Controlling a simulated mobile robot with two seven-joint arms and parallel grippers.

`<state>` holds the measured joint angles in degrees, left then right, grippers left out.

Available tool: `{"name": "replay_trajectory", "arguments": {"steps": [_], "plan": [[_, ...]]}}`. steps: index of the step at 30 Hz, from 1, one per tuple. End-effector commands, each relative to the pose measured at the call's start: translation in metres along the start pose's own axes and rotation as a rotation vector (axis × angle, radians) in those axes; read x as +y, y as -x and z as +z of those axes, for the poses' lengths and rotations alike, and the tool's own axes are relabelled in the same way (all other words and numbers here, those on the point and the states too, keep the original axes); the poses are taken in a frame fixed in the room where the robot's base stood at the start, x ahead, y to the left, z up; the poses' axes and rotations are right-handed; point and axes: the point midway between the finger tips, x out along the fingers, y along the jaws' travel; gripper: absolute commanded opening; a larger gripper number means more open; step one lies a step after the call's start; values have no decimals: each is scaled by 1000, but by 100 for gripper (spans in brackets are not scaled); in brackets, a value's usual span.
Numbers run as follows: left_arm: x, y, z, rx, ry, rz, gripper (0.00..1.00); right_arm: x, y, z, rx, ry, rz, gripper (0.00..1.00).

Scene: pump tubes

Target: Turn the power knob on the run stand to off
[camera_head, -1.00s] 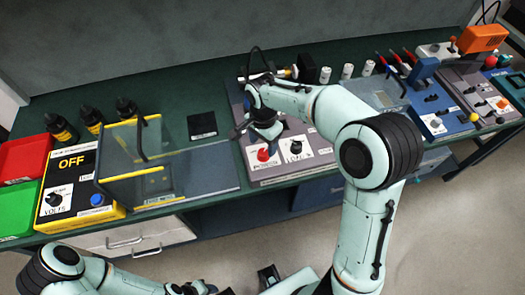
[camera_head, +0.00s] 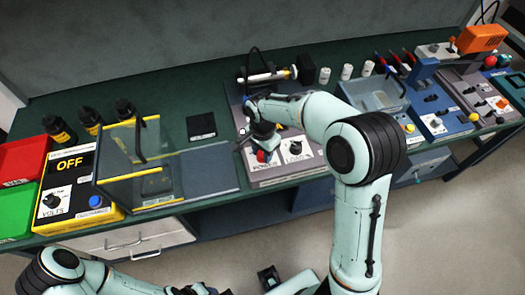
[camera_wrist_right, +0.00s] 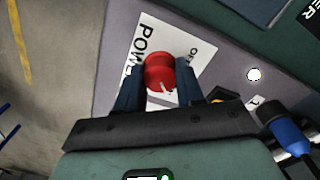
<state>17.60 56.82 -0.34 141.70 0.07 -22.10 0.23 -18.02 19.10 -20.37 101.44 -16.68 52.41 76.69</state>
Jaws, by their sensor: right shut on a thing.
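The red power knob (camera_head: 262,156) is on a white label marked POWER at the front of the grey run stand (camera_head: 290,172). My right gripper (camera_head: 257,149) points down over it and hides part of it. In the right wrist view, the red knob (camera_wrist_right: 160,72) sits between the two dark fingers of my right gripper (camera_wrist_right: 158,84), which is shut on it. A small light pointer mark shows on the knob. Part of the label is hidden by the fingers. My left gripper (camera_head: 197,290) is partly in view at the bottom edge, its jaws unclear.
A black knob (camera_head: 296,149) sits beside the power knob. A clear cylinder (camera_head: 268,75) lies at the back of the stand. A clear-walled box (camera_head: 135,160) and a yellow power supply (camera_head: 72,185) stand to the left. A blue device (camera_head: 428,115) stands to the right.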

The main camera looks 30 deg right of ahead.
Motion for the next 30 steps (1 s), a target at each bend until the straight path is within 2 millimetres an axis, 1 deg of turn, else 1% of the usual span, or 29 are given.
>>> {"name": "replay_trajectory", "arguments": {"steps": [5, 11, 17, 30], "plan": [[0, 0, 0, 0, 0, 0, 43, 0, 0, 0, 0, 22, 0, 7], [0, 1, 0, 1, 0, 0, 43, 0, 0, 0, 0, 112, 0, 7], [1, 2, -1, 1, 0, 0, 43, 1, 0, 0, 0, 269, 0, 7], [2, 5, -2, 3, -1, 1, 43, 1, 1, -1, 0, 688, 0, 7]]}}
